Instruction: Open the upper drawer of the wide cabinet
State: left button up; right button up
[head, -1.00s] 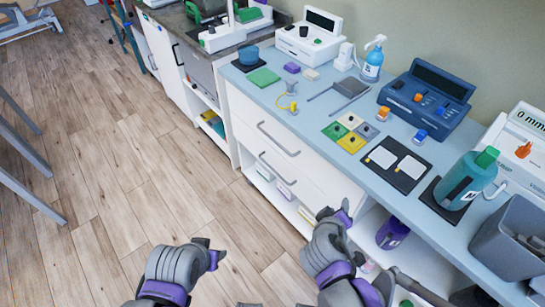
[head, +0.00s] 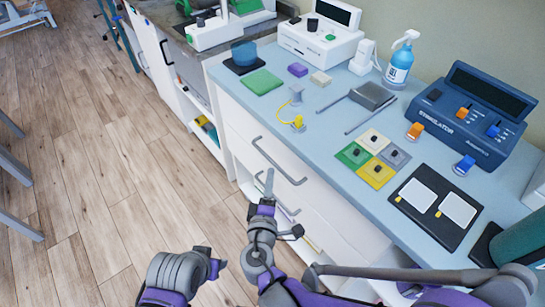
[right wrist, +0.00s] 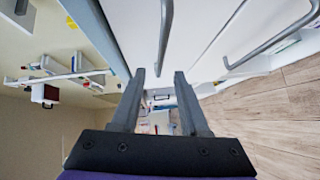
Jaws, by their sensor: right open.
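The wide cabinet (head: 225,115) is white under a light blue top. Its upper drawer (head: 325,190) looks shut, with a long grey bar handle (head: 280,162) on its front. A lower drawer handle (head: 278,192) is partly hidden by my right gripper. My right gripper (head: 268,182) is in front of the drawers, just below the upper handle in the picture, and holds nothing. In the right wrist view its fingers (right wrist: 160,85) are apart, and the upper handle (right wrist: 165,38) shows ahead between them; contact is not visible. My left gripper (head: 214,264) is low over the floor, its jaws unclear.
The top carries a stimulator unit (head: 475,115), a spray bottle (head: 399,60), colored pads (head: 375,155) and a dark tray (head: 435,205). A darker counter (head: 180,35) adjoins at the far left.

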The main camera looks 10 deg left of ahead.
aim_at(272, 161)
jog(key=w, duration=0.2)
jog(key=w+f, duration=0.1)
jog(key=w, duration=0.2)
jog(key=w+b, duration=0.1)
jog(key=w, duration=0.2)
jog(key=shift+w+a+f, duration=0.15)
jog(key=shift+w, duration=0.05)
grip_shut()
dwell(1.1)
